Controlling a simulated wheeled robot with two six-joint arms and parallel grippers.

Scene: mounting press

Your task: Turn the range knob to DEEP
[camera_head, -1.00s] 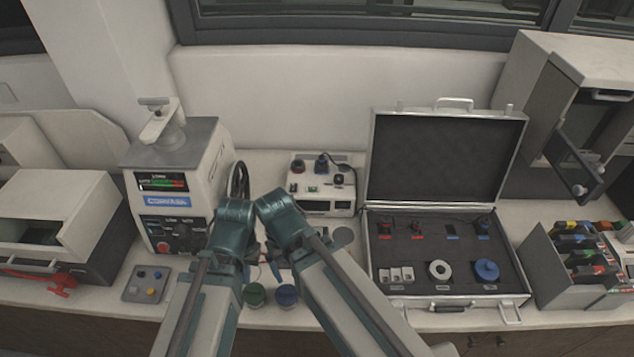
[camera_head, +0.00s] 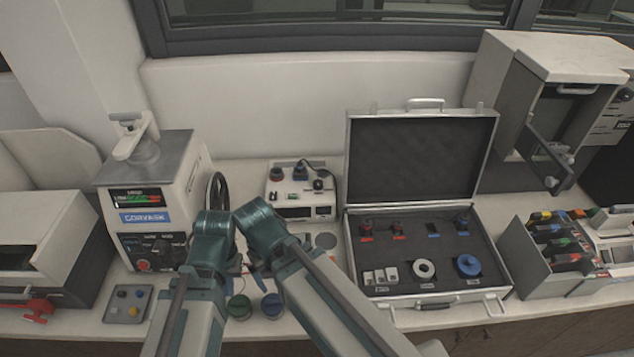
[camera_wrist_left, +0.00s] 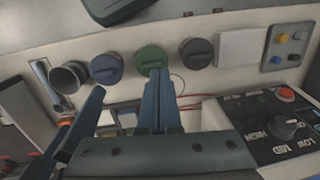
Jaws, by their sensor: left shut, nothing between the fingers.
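In the head view, the white press (camera_head: 185,175) stands at the left, with a dark front panel holding a dial knob (camera_head: 160,246). In the left wrist view this knob (camera_wrist_left: 287,130) shows with LOW and MID labels around it. A small white instrument (camera_head: 290,198) behind my arms carries several knobs. I cannot read DEEP anywhere. My left gripper (camera_head: 238,284) is low over the bench, right of the press panel; its fingers (camera_wrist_left: 161,82) are shut and empty, apart from the dial.
Round green (camera_head: 239,307) and blue (camera_head: 272,306) lids sit at the bench's front edge. A button pad (camera_head: 128,304) lies at the left. An open metal case (camera_head: 421,150) stands to the right, with a card rack (camera_head: 524,275) beyond it. My forearms crowd the middle.

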